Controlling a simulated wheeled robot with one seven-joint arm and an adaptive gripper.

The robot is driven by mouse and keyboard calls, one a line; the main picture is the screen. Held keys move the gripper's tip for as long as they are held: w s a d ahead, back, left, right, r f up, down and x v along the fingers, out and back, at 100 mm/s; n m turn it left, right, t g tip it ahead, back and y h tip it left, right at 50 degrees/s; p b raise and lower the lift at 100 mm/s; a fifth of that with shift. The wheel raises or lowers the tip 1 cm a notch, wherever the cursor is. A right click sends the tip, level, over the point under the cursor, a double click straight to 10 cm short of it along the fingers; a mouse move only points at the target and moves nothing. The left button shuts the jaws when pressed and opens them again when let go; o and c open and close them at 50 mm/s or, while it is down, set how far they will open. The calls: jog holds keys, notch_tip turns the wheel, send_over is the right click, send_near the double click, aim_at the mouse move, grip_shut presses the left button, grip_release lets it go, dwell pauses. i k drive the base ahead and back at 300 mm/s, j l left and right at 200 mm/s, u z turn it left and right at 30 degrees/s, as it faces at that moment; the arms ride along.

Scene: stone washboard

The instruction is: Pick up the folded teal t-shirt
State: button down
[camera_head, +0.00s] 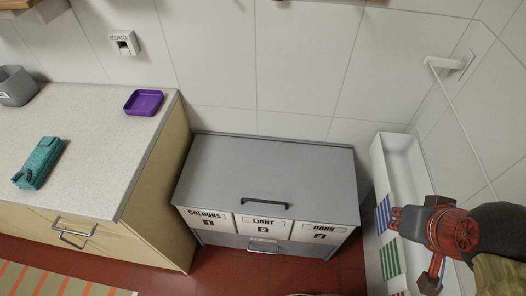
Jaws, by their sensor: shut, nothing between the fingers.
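The folded teal t-shirt (38,163) lies as a small, thick bundle on the speckled light counter (92,128) at the left, near the counter's front edge. My gripper (397,218) is at the far right of the view, over the white trough, with its fingers pointing left. It is shut and empty, far from the t-shirt. The laundry sorter stands between them. Nothing hides the t-shirt's top.
A purple tray (144,102) and a grey container (16,86) stand on the counter. A grey-lidded sorter (268,172) with a dark handle has bins marked COLOURS, LIGHT and DARK. A white trough (401,165) is at the right. The counter around the t-shirt is clear.

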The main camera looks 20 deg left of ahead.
aim_at(32, 173)
jog(key=u, duration=2.1)
jog(key=i+j+z, duration=0.1)
jog(key=i+j, duration=0.25)
jog(key=i+j+z, duration=0.1)
jog(key=i+j, duration=0.2)
jog(key=j, duration=0.2)
jog(key=i+j, duration=0.3)
jog(key=j, duration=0.15)
jog(key=i+j+z, duration=0.15)
jog(key=i+j, duration=0.15)
jog(key=j, duration=0.15)
jog(key=i+j+z, duration=0.1)
jog(key=i+j, duration=0.15)
jog(key=j, duration=0.2)
jog(key=i+j+z, duration=0.1)
jog(key=i+j, duration=0.15)
jog(key=j, duration=0.3)
jog(key=i+j+z, duration=0.1)
jog(key=i+j, duration=0.15)
jog(key=j, duration=0.25)
jog(key=i+j+z, duration=0.1)
jog(key=j, duration=0.45)
jog(key=i, duration=0.1)
